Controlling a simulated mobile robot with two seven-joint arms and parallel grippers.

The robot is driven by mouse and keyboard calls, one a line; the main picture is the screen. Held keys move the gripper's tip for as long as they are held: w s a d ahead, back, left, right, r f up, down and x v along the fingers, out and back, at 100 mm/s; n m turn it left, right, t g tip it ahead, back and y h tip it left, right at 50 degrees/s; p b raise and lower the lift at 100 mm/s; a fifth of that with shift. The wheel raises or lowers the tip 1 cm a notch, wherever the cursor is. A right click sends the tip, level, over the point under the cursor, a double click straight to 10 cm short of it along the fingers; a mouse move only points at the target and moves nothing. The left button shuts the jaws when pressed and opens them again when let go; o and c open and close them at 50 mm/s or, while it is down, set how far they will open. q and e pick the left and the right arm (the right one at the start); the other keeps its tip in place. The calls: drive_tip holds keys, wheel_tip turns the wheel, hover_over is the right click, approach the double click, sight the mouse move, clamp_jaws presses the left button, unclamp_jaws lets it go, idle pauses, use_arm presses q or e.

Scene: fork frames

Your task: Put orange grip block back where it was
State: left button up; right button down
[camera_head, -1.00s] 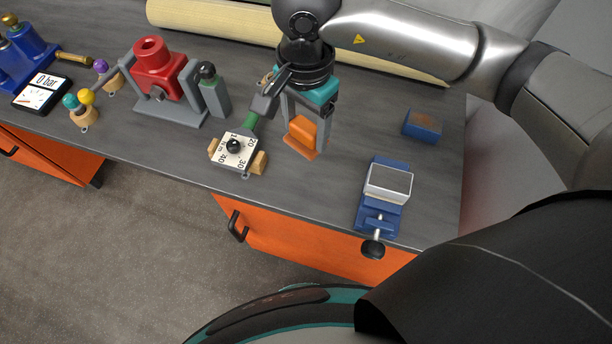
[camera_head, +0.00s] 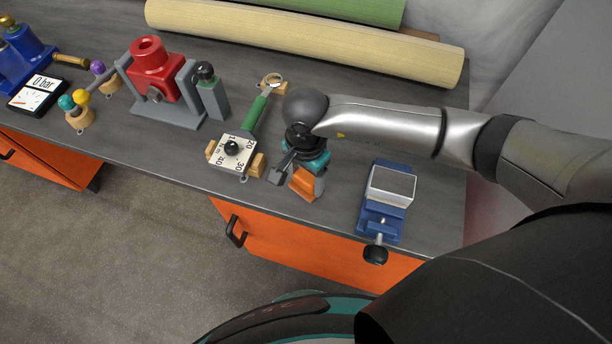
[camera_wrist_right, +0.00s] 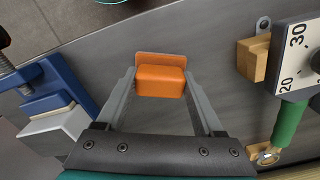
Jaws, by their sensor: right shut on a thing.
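The orange grip block (camera_head: 303,185) is near the front edge of the bench, between the torque wrench and the blue vise. My right gripper (camera_head: 299,179) points down with its fingers on either side of the block and is shut on it. In the right wrist view the orange grip block (camera_wrist_right: 161,80) shows between the two grey fingers, with a thin orange flange at its far side. I cannot tell whether it touches the bench top. My left gripper is not in view.
A torque wrench with a white dial (camera_head: 234,149) lies on wooden rests left of the gripper. A red pump-like unit (camera_head: 153,72) and beige roll (camera_head: 300,40) are farther back. The bench's front edge is close.

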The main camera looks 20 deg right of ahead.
sight(306, 177)
drive_tip(key=shift+f, duration=0.2)
unclamp_jaws()
drive_tip(key=shift+r, duration=0.15)
drive_tip(key=shift+w+r, duration=0.1)
drive_tip(key=shift+r, duration=0.25)
wheel_tip(306, 177, up, 12)
drive_tip(key=shift+f+p, duration=0.25)
drive_tip(key=shift+p, duration=0.5)
